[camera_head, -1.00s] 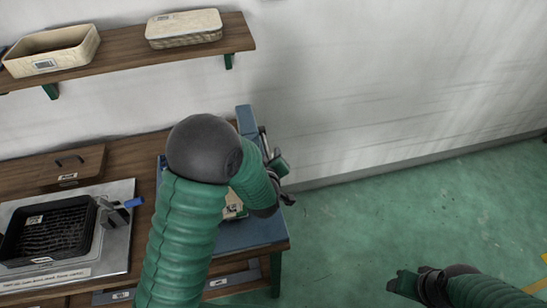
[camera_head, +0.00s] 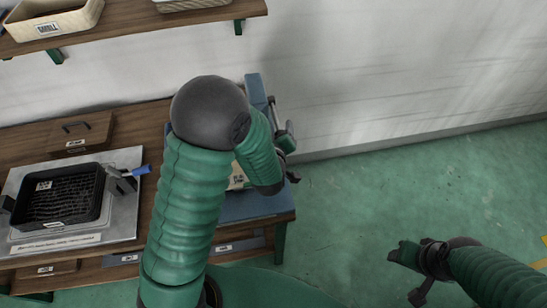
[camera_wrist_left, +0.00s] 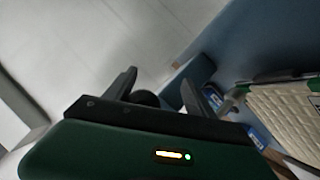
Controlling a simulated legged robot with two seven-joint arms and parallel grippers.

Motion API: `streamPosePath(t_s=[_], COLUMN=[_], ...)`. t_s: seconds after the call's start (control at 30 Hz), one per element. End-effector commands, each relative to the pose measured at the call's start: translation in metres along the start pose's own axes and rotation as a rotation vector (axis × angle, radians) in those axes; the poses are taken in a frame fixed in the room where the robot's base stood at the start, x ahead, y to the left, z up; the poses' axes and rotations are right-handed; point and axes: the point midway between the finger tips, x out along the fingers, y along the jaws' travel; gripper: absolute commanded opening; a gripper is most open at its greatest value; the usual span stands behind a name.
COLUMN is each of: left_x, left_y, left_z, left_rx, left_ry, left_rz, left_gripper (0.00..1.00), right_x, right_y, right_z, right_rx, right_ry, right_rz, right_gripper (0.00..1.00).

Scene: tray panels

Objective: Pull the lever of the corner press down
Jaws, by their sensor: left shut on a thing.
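The corner press has a blue upright (camera_head: 255,92) and a blue base (camera_head: 258,206) at the right end of the wooden bench. A thin grey bar (camera_head: 273,110), which looks like part of its lever, runs along the upright's right side. My left gripper (camera_head: 292,177) is at the press's right side, mostly hidden by my forearm. In the left wrist view its two fingers (camera_wrist_left: 160,92) stand either side of a dark rounded piece (camera_wrist_left: 146,98), likely the lever's grip, and are shut on it. My right gripper (camera_head: 408,274) hangs open and empty over the floor.
A black tray (camera_head: 60,197) sits on a metal plate with a blue-handled clamp (camera_head: 140,171) at the bench's left. A wooden shelf (camera_head: 130,24) with cream bins (camera_head: 55,20) is above. The green floor (camera_head: 400,190) right of the bench is clear.

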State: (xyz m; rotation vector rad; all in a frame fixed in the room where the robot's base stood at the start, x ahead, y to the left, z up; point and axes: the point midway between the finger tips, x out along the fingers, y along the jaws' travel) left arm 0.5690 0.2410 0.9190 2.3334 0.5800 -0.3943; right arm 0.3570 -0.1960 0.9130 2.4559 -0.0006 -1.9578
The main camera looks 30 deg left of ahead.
Motion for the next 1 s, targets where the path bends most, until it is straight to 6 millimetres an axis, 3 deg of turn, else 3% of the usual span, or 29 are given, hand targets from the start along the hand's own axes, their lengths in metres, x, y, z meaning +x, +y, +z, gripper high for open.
streamPosePath(t_s=[0.63, 1.0], left_x=[-0.057, -0.068], left_y=[-0.006, -0.001], left_z=[0.003, 0.003], left_rx=[0.000, 0.003], left_ry=[-0.004, -0.004], left_rz=[-0.009, -0.008], left_gripper=[0.51, 0.51], right_x=[-0.014, -0.049], right_y=[0.000, 0.000], right_z=[-0.003, -0.011], right_rx=[0.000, 0.000], right_ry=[0.000, 0.000], right_rz=[0.000, 0.000], right_gripper=[0.53, 0.53])
